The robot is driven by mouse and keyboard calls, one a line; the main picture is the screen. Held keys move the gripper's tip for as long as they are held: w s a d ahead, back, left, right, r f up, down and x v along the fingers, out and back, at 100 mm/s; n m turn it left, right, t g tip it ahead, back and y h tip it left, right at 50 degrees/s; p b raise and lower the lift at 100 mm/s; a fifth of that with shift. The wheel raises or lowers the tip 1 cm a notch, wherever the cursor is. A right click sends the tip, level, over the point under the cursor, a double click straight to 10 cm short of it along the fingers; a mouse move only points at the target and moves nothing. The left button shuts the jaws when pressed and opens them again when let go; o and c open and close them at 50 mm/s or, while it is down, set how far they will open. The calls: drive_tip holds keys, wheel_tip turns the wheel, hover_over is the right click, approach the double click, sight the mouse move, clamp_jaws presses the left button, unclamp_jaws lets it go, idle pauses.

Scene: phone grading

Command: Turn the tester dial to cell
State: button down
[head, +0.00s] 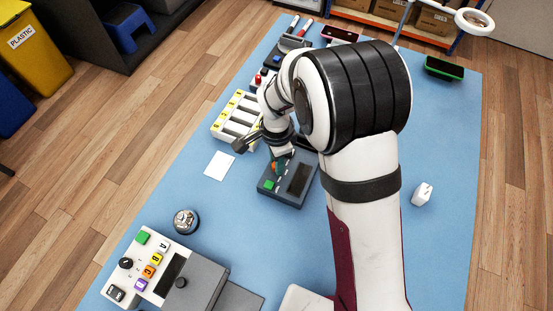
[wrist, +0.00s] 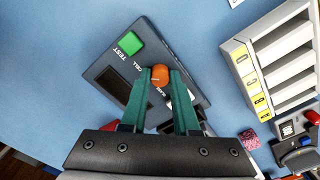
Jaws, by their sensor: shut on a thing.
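The tester (head: 283,199) is a dark grey box on the blue mat, with a green button and a dark screen. In the wrist view the tester (wrist: 117,61) lies askew, with the green button (wrist: 130,43) marked TEST at its upper left. Its orange dial (wrist: 160,74) sits between the teal fingertips of my gripper (wrist: 159,82), which is shut on it. A CELL label shows just left of the dial; other lettering is partly covered by the fingers. The dial's pointer cannot be made out. In the head view my gripper (head: 280,158) partly hides the dial.
A white slotted rack (head: 237,115) with yellow labels stands close behind, left of my arm. A white card (head: 219,165) and a bell (head: 186,221) lie to the left. A keypad machine (head: 165,268) stands at the front left. The mat right of my arm is mostly clear.

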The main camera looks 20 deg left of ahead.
drive_tip(key=c, duration=0.7)
unclamp_jaws()
drive_tip(key=shift+o, duration=0.2)
drive_tip(key=shift+r, duration=0.1)
wheel_tip(320, 180, up, 16)
drive_tip(key=s+d+r+n+y, duration=0.1)
drive_tip(key=s+d+r, duration=0.1)
drive_tip(key=s+d, duration=0.5)
drive_tip(key=s+d+r+n, duration=0.1)
drive_tip(key=s+d+r, duration=0.15)
drive_tip(key=d, duration=0.85)
drive_tip(key=s+d+f+n, duration=0.1)
drive_tip(key=s+d+f, duration=0.2)
drive_tip(key=s, duration=0.5)
drive_tip(key=shift+d+y, duration=0.4)
drive_tip(key=shift+d, duration=0.1)
